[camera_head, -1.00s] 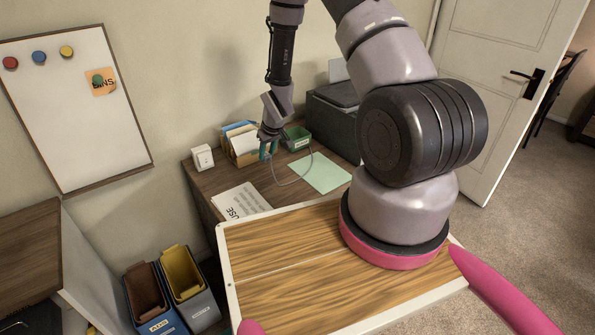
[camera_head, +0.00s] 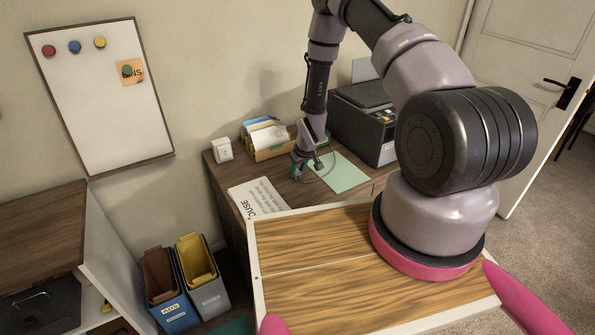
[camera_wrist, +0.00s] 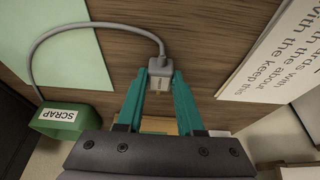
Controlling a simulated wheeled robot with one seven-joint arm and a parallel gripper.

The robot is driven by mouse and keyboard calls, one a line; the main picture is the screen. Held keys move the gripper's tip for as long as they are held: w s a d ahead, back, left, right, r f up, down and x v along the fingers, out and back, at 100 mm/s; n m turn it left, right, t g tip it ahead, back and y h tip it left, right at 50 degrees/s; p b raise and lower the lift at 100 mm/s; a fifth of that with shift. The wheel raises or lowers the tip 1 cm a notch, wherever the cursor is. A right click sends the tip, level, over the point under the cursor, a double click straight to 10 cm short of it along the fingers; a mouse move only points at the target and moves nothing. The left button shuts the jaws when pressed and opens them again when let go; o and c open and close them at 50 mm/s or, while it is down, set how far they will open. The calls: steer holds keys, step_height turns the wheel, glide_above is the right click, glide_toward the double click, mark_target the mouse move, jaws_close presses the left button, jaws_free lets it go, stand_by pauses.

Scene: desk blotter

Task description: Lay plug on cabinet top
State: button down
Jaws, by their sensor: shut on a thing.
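The plug (camera_wrist: 160,76) is a small grey block with a grey cable (camera_wrist: 95,25) looping away to the left in the wrist view. My gripper (camera_wrist: 162,86) has its teal fingers shut on the plug, over the brown desk top. In the head view my gripper (camera_head: 305,170) is over the desk beside the green sheet, and the plug is too small to make out. The likely cabinet top (camera_head: 40,230) is the brown wooden surface at the left of the head view, well apart from my gripper. It looks bare where it shows.
The desk holds a printer (camera_head: 365,120), a file holder (camera_head: 268,140), a white wall-socket-like box (camera_head: 223,150), a green sheet (camera_head: 340,175), printed paper (camera_head: 255,198) and a green SCRAP tray (camera_wrist: 62,120). Two bins (camera_head: 205,285) stand between desk and cabinet.

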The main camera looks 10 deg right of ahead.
steer(key=c, duration=0.5)
jaws_free()
steer(key=shift+f, duration=0.1)
steer(key=shift+c, duration=0.2)
